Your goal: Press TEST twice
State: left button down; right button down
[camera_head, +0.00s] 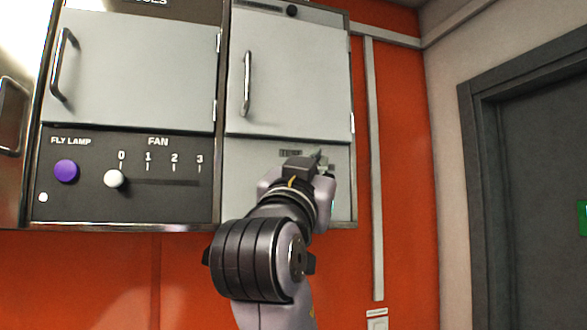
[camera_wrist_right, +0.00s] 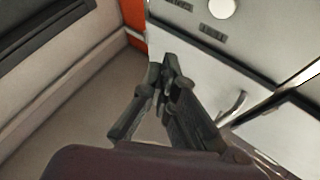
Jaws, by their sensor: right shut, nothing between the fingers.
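My right gripper (camera_head: 318,160) is shut and empty, in front of the pale lower panel (camera_head: 245,180) of the right-hand wall cabinet. In the head view it covers much of that panel. A small dark label (camera_head: 290,153) shows just beside it, too small to read, and I cannot make out a TEST button there. In the right wrist view my fingers (camera_wrist_right: 172,62) reach toward a light panel with a white round part (camera_wrist_right: 222,8) and small dark labels (camera_wrist_right: 213,33). I cannot tell if the fingers touch the panel. My left gripper is not in view.
A dark panel (camera_head: 120,200) on the left has a purple FLY LAMP button (camera_head: 67,171) and a white FAN knob (camera_head: 114,179) at 0. Cabinet doors (camera_head: 290,75) with handles are above. An orange wall (camera_head: 400,150) and a dark door (camera_head: 540,180) lie to the right.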

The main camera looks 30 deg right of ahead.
jog(key=shift+w+a+f, duration=0.1)
jog(key=shift+w, duration=0.1)
jog(key=shift+w, duration=0.1)
jog(key=w+d+p, duration=0.2)
jog(key=w+p, duration=0.1)
jog(key=w, duration=0.5)
jog(key=shift+w, duration=0.15)
jog(key=shift+d, duration=0.1)
dwell(1.3)
jog(key=shift+w, duration=0.35)
